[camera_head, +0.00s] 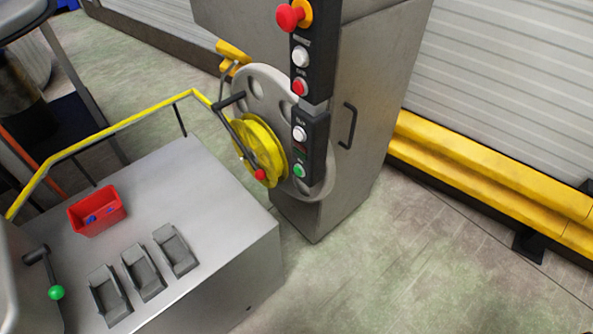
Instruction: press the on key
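A tall grey cabinet (372,95) carries a black control panel on its left front edge. The panel's upper part (317,62) has a red mushroom button (290,17) on a yellow collar, a white button (300,56) and a red button (299,87). The lower part (318,138) has a white button (299,133) and a green button (299,170). Small labels sit by the buttons, but I cannot read them surely, so I cannot tell which is the on key. Neither of my grippers is in view.
A grey wheel (257,82) with a yellow reel (262,148) and dark crank stands left of the panel. A grey bench (190,180) with a yellow rail (120,126) and red bin (97,222) fills the lower left. Floor (400,270) right of the cabinet is clear.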

